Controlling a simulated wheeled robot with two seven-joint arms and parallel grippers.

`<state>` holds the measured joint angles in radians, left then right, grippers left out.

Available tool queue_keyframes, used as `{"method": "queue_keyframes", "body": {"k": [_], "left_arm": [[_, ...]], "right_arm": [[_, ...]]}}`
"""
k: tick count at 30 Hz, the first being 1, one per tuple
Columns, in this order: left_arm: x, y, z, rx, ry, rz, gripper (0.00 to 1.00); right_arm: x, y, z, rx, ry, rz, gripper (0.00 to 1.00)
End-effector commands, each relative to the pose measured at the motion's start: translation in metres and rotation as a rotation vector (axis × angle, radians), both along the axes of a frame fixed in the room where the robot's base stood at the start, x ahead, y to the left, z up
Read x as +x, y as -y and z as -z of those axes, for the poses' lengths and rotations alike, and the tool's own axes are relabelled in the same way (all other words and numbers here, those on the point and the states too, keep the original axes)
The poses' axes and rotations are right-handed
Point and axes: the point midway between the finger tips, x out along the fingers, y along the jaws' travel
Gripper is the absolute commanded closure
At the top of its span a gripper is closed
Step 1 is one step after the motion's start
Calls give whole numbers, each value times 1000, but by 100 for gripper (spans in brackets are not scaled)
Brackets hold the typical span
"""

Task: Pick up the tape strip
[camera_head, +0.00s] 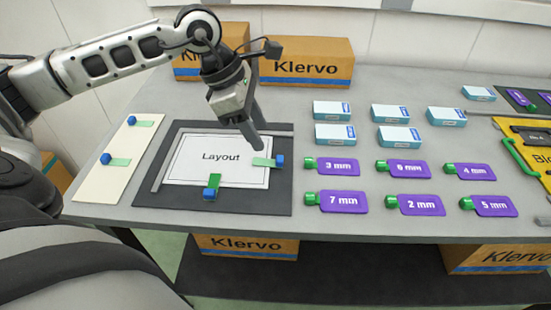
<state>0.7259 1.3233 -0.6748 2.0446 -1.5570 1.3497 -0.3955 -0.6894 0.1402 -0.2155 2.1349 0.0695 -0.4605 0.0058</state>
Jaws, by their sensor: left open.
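Green tape strips with blue blocks at one end lie in several places. One tape strip (264,161) is at the right edge of the white Layout sheet (197,158). Another tape strip (215,181) is at the sheet's lower edge. Two more, an upper tape strip (145,124) and a lower tape strip (121,162), lie on the cream board (98,187) at the left. My left gripper (257,143) points down just above the strip at the sheet's right edge. It is open; contact with the strip cannot be made out. My right gripper is out of view.
The sheet lies on a dark mat (282,195). Purple size tags, such as the 3 mm tag (338,166), lie to the right. Several blue-and-white boxes (336,134) stand behind them. Klervo cartons (310,70) stand at the back. A yellow board (510,135) is at the far right.

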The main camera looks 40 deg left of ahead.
Motion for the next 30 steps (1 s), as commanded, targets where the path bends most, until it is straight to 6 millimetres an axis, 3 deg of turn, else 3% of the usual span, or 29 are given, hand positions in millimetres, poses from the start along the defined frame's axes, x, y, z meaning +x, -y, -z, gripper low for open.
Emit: {"method": "queue_keyframes", "body": {"k": [10,18,26,30], "left_arm": [[6,11,29,-1,-2,0,55],[14,22,63,-3,-1,1,55],[15,23,67,-1,0,0,55],[15,23,67,-1,1,0,88]], "right_arm": [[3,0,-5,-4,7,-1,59],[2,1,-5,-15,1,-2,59],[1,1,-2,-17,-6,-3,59],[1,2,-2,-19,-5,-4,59]]}}
